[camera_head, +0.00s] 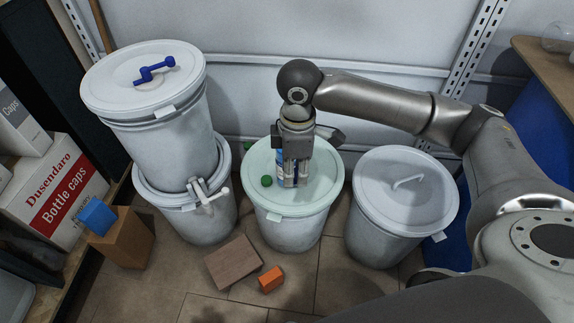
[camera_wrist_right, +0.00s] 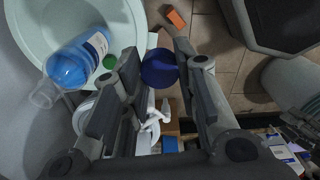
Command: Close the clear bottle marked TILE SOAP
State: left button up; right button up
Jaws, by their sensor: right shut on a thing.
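The clear bottle (camera_wrist_right: 70,68) holds blue liquid, has a white label and appears to stand on the middle drum's pale lid; its label text is not readable. Its clear neck shows no cap in the right wrist view. In the head view the bottle (camera_head: 281,168) is partly hidden behind my right gripper (camera_head: 291,180). In the right wrist view my right gripper (camera_wrist_right: 158,68) is shut on a round blue cap (camera_wrist_right: 160,70), held to one side of the bottle. A green cap (camera_head: 267,181) lies on the lid; it also shows in the right wrist view (camera_wrist_right: 109,61). My left gripper is not in view.
A drum (camera_head: 403,200) with a handled lid stands to the right. Two stacked drums (camera_head: 160,135) stand to the left, the upper with a blue crank (camera_head: 155,69). An orange block (camera_head: 271,279) and a brown board (camera_head: 233,262) lie on the floor. A wall is behind.

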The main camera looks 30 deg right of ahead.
jog(key=r+m, duration=0.1)
jog(key=m, duration=0.1)
jog(key=r+m, duration=0.1)
jog(key=m, duration=0.1)
jog(key=a+r+m, duration=0.1)
jog(key=m, duration=0.2)
jog(key=shift+w+r, duration=0.15)
jog(key=shift+w, duration=0.25)
jog(key=r+m, duration=0.1)
jog(key=m, duration=0.1)
jog(key=r+m, duration=0.1)
jog(key=m, duration=0.1)
jog(key=a+m, duration=0.1)
jog(key=m, duration=0.1)
jog(key=shift+w+r, duration=0.15)
jog(key=shift+r, duration=0.25)
jog(key=shift+d, duration=0.15)
